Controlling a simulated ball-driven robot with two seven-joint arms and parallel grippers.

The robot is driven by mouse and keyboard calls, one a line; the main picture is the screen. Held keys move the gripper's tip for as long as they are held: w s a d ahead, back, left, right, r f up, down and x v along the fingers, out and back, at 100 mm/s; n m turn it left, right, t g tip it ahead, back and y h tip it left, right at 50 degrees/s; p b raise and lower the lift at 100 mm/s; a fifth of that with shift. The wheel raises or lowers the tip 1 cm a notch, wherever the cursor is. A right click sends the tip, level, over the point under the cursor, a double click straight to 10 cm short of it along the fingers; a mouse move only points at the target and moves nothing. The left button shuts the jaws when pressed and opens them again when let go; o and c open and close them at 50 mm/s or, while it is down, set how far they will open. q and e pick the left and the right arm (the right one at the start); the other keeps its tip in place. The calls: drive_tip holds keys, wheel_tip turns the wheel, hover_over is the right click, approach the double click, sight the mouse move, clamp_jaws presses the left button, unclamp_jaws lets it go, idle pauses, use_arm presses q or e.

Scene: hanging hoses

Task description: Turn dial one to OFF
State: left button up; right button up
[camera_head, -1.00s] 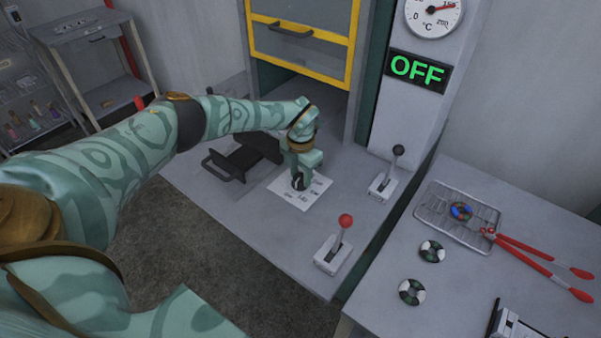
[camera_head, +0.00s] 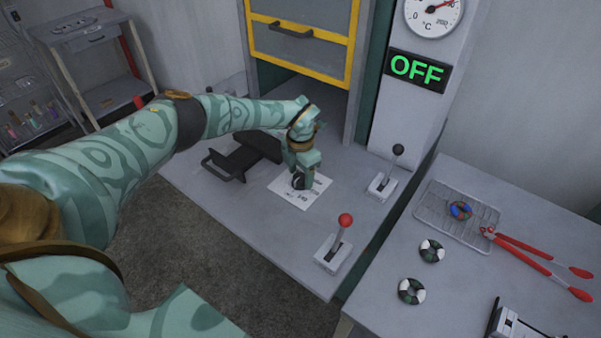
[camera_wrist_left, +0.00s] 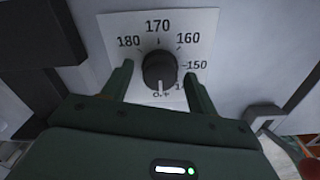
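The only dial (camera_wrist_left: 159,70) in view is a dark round knob on a white card (camera_wrist_left: 185,24) marked with numbers such as 180, 170, 160 and 150. Its white pointer line points toward the bottom of the card, at a partly hidden label that looks like OFF. My left gripper (camera_head: 300,178) is over the card in the head view, hiding part of it. In the left wrist view its two fingers stand apart on either side of the knob, with a visible gap on both sides. My right gripper is not in view.
A green OFF sign (camera_head: 416,69) hangs under a gauge (camera_head: 432,15). A red-knobbed lever (camera_head: 338,243) and a black-knobbed lever (camera_head: 388,178) stand right of the card. A black handled part (camera_head: 235,158) lies left. A wire rack (camera_head: 435,213) and red-handled tongs (camera_head: 535,258) lie on the right table.

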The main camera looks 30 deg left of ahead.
sight(301, 176)
use_arm(q)
wheel_tip(301, 176, up, 16)
drive_tip(key=p, duration=0.3)
drive_tip(key=shift+r, duration=0.15)
idle(0.4)
